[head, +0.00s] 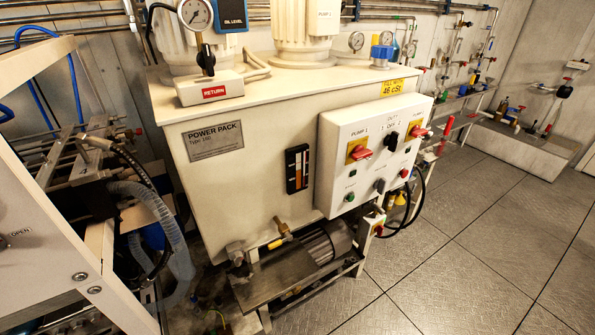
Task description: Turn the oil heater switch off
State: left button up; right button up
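The white control panel (335,170) is on the front right of the cream power pack tank (225,175). It carries a red pump switch on a yellow plate (361,152), a second red switch (419,130) at the upper right, and a black selector (391,141) between them. A dark knob (380,186) sits low in the middle, with a green button (350,197) to its left and a red button (404,173) to its right. I cannot read which one is labelled oil heater, nor its setting. Neither gripper is in view.
A small box with a red knob (378,229) is below the panel, near black cables. A motor (325,243) sits under the tank. A frame with hoses (150,200) stands close at the left. Open tiled floor (470,240) lies to the right.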

aim_at(381, 184)
jog(key=k+l, duration=0.1)
jog(key=l, duration=3.7)
jog(key=k, duration=0.05)
